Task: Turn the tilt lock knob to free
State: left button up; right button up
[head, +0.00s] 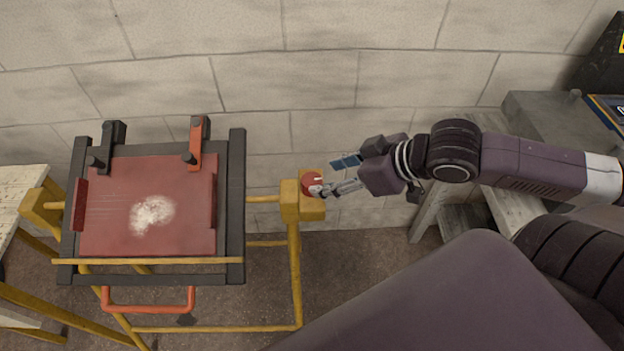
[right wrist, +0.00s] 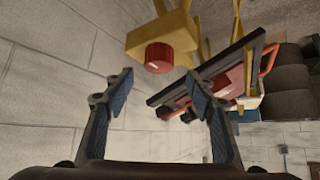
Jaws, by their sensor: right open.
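The tilt lock knob (head: 311,184) is a round red knob with a pale mark line, on the right side of a yellow block (head: 291,200) of the frame. In the right wrist view the knob (right wrist: 159,57) shows ahead, a little above the fingertips and between them across the picture. My right gripper (head: 340,174) is open and empty, with its fingertips close to the knob; in the right wrist view the gripper (right wrist: 158,82) has its blue pads apart. I cannot tell whether a finger touches the knob. My left gripper is not in view.
A dark frame (head: 236,215) holds a red panel (head: 180,215) with a whitish patch, on yellow tube legs. An orange handle (head: 150,308) sits at its front. Pale block wall (head: 350,70) stands behind. A grey bench (head: 545,125) is at the right.

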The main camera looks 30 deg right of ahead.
aim_at(313, 180)
jog(key=shift+b+x, duration=0.6)
jog(key=shift+x, duration=0.45)
jog(key=shift+w+f, duration=0.3)
jog(key=shift+w, duration=0.1)
jog(key=shift+x, duration=2)
jog(key=shift+a, duration=0.1)
jog(key=c, duration=1.2)
